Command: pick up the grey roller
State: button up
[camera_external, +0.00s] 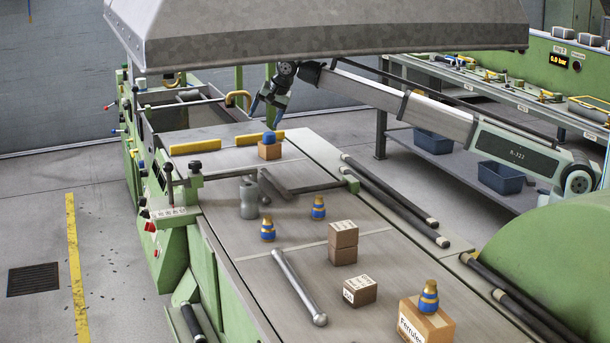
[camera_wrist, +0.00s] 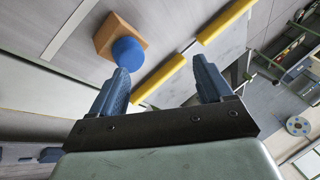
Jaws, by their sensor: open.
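A long grey metal rod with rounded ends, which looks like the grey roller (camera_external: 298,286), lies slantwise on the machine bed in the external view. A shorter grey stepped cylinder (camera_external: 249,198) stands upright farther back on the bed. My gripper (camera_external: 267,112) is open and empty, raised above the far end of the bed, well away from both grey things. In the wrist view its two blue fingers (camera_wrist: 161,68) are spread apart. Neither grey thing can be made out in the wrist view.
A brown block with a blue ball (camera_external: 270,139) sits near my gripper and also shows in the wrist view (camera_wrist: 128,50). Yellow bars (camera_external: 196,146) lie beside it. Blue-and-yellow pieces (camera_external: 318,208), brown boxes (camera_external: 343,242) and a Ferrules box (camera_external: 422,322) stand around the rod.

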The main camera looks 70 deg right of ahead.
jog(key=s+a+r+g+y, duration=0.1)
jog(key=s+a, duration=0.1)
jog(key=a, duration=0.9)
jog(key=s+a+g, duration=0.2)
jog(key=s+a, duration=0.1)
jog(key=a, duration=0.8)
jog(key=g, duration=0.3)
send_near(249, 199)
jog(key=d+r, duration=0.1)
jog(key=w+d+r, duration=0.1)
jog(key=d, duration=0.1)
jog(key=shift+d+r, duration=0.1)
jog(key=shift+r, duration=0.3)
jog(key=shift+s+f, duration=0.1)
jog(key=shift+s, duration=0.05)
notch_tip(249, 199, down, 8)
jog(key=shift+r, duration=0.1)
jog(key=shift+a+f, duration=0.15)
jog(key=shift+f, duration=1.3)
jog(key=shift+a+f, duration=0.2)
jog(key=shift+f, duration=1.3)
jog(key=shift+c, duration=0.3)
jog(key=c, duration=1.2)
